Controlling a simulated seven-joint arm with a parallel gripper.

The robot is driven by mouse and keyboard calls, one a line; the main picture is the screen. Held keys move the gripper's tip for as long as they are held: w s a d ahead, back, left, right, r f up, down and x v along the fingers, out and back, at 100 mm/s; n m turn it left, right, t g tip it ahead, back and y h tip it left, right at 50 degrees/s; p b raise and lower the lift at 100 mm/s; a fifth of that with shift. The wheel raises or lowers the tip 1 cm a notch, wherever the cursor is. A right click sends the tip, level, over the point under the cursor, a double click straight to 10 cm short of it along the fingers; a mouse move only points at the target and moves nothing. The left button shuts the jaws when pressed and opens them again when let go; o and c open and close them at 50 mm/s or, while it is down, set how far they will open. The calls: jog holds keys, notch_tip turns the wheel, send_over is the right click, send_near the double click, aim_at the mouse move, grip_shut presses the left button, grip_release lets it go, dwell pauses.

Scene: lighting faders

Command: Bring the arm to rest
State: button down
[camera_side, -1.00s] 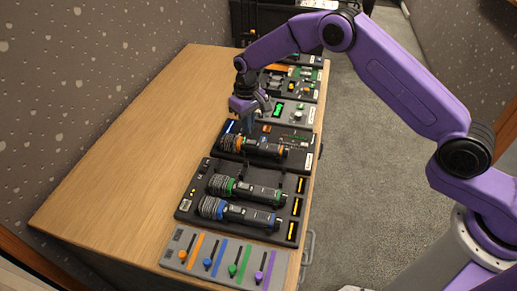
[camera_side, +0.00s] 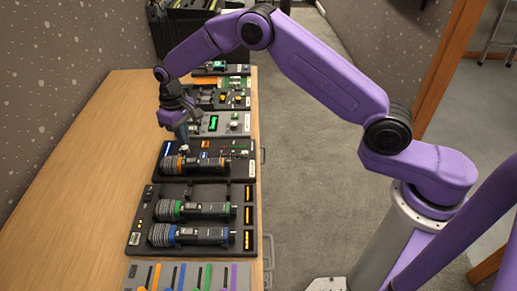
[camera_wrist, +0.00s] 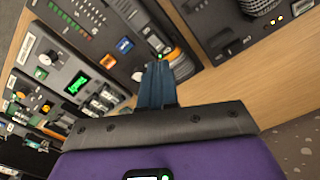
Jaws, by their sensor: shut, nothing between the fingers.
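My gripper (camera_side: 184,147) hangs from my purple arm above the row of panels, with its fingers pointing down and together, holding nothing. Its tips are over the dark panel (camera_side: 225,146) just behind the orange-banded microphone (camera_side: 200,165); I cannot tell whether they touch anything. In the wrist view the blue-grey fingers (camera_wrist: 157,70) are side by side, close over a dark panel (camera_wrist: 120,68) with blue and orange switches. The fader panel (camera_side: 219,277) lies at the front, its lower part cut off by the picture edge.
A black tray (camera_side: 240,196) holds green-banded (camera_side: 195,210) and blue-banded (camera_side: 188,235) microphones. A grey panel with a green display (camera_side: 213,124) and further modules stand behind. The wooden table (camera_side: 85,200) is bare on the left. Grey floor (camera_side: 310,200) lies to the right.

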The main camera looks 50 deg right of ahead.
jog(key=s+d+r+n, duration=0.1)
jog(key=s+r+n, duration=0.1)
jog(key=s+r, duration=0.65)
jog(key=s+d+r+n, duration=0.1)
jog(key=s+r+n, duration=0.3)
jog(key=s, duration=0.8)
jog(key=s+d+r+n, duration=0.1)
jog(key=s+d, duration=0.6)
jog(key=s, duration=0.4)
jog(key=s+d+r+n, duration=0.1)
jog(key=s+d+n, duration=0.1)
jog(key=s+d, duration=0.5)
jog(key=s, duration=0.4)
jog(key=shift+d, duration=0.25)
